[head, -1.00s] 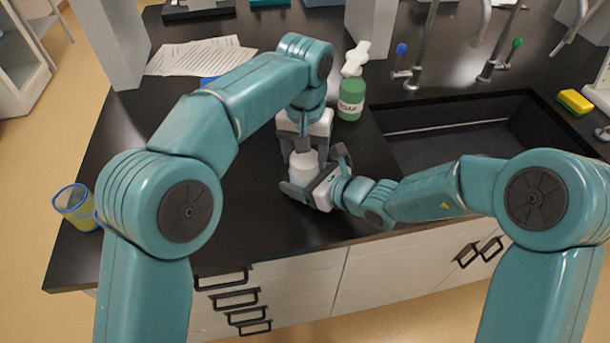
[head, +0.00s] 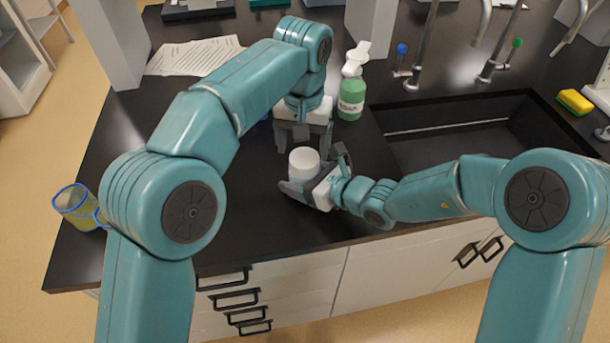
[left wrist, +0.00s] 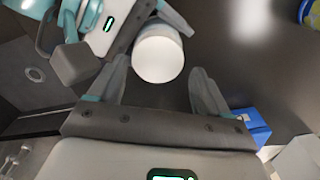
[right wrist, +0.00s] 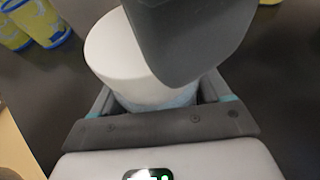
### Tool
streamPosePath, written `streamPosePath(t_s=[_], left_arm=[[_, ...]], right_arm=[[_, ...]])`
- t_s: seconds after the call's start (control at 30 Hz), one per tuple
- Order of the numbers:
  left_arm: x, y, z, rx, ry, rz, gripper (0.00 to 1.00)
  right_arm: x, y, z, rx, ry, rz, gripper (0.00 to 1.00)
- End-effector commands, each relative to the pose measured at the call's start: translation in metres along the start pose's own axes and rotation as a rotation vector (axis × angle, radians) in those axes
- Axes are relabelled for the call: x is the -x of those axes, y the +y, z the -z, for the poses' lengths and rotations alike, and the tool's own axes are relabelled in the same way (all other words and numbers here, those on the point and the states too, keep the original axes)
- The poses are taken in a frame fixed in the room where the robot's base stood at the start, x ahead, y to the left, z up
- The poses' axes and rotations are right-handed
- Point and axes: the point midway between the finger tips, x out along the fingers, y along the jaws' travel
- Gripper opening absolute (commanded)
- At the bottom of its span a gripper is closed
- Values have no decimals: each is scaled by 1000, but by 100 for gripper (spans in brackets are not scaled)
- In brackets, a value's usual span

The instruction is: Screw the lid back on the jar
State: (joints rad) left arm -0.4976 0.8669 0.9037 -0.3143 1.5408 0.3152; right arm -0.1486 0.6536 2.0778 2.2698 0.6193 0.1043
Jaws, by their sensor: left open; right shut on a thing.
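The white lid (head: 304,156) sits on top of the jar, roughly level. Of the jar (right wrist: 168,99), only a pale, slightly translucent strip shows below the lid in the right wrist view; whether the lid is tight cannot be told. My right gripper (head: 312,174) is shut around the jar from the right, holding it upright at or near the counter top. My left gripper (head: 303,142) is open and empty, pointing down just behind and above the lid. In the left wrist view the round lid (left wrist: 159,58) lies beyond the open fingers, apart from them.
A green soap bottle (head: 351,98) stands behind and right of the jar, near the sink (head: 460,125). Paper sheets (head: 195,56) lie at the back left. The counter left of the jar is clear.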

Motion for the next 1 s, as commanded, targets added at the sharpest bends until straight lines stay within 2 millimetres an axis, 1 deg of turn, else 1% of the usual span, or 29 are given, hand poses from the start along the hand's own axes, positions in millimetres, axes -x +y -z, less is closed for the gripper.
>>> streamPosePath(t_s=[0.03, 0.1, 0.2, 0.3, 0.43, 0.67, 0.7, 0.77, 1.0], left_arm=[[14, 7, -2, -12, 2, -12, 94], [27, 7, -2, -12, 0, -11, 94], [39, 6, -2, -11, 0, -10, 94], [47, 5, -2, -12, 0, -10, 94], [52, 4, -2, -10, -1, -9, 94], [52, 3, -2, -8, -3, -6, 94], [52, 2, -2, -7, -3, -6, 94], [51, 2, -2, -7, -2, -6, 94], [51, 2, -2, -5, -2, -5, 94]], right_arm=[[-1, 1, 4, -8, 11, -1, 0], [-1, 0, 4, -9, 12, 0, 0], [-1, 0, 4, -11, 12, 1, 0], [-1, 0, 5, -12, 13, 1, 0], [-1, 0, 5, -12, 13, 2, 0], [0, -1, 5, -12, 12, 2, 0], [0, -1, 5, -12, 11, 2, 80], [0, -1, 4, -11, 11, 2, 99], [0, -1, 3, -10, 8, 3, 100]])
